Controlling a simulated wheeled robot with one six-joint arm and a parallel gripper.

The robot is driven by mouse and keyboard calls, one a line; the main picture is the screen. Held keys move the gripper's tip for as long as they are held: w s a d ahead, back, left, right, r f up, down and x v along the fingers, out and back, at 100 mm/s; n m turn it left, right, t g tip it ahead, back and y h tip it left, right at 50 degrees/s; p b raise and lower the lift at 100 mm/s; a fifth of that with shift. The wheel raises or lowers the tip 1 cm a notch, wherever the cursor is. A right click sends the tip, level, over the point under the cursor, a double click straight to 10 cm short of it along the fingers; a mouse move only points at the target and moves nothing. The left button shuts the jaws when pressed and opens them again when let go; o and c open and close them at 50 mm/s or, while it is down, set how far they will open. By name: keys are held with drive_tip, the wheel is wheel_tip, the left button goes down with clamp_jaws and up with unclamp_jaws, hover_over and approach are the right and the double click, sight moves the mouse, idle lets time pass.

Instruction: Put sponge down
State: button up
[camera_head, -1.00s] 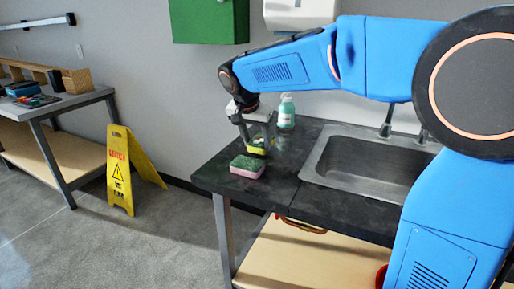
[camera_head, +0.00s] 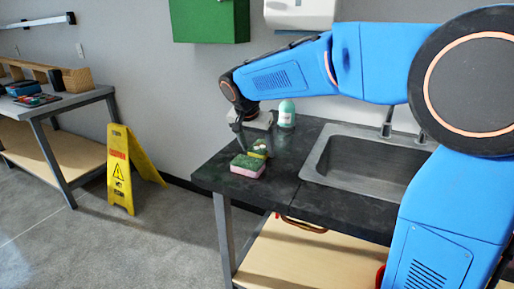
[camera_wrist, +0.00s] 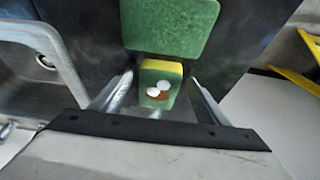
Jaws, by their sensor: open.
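A pink sponge with a green top (camera_head: 246,167) lies on the dark counter (camera_head: 215,176) near its left front corner. Its green face also shows at the top of the wrist view (camera_wrist: 170,28). A smaller green and yellow sponge with white and brown spots (camera_head: 258,149) is right behind it. In the wrist view this smaller sponge (camera_wrist: 158,76) sits between the two fingers of my gripper (camera_wrist: 161,82), with a gap on each side. My gripper is open around it, low over the counter. Whether the two sponges touch is unclear.
A soap bottle (camera_head: 286,113) stands behind my gripper. A metal sink (camera_head: 312,160) is set into the counter to the right. A yellow caution sign (camera_head: 120,172) and a workbench (camera_head: 68,102) stand to the left. The counter's front left corner is bare.

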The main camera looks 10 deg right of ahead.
drive_tip(key=v, duration=1.2)
drive_tip(key=shift+r, duration=0.1)
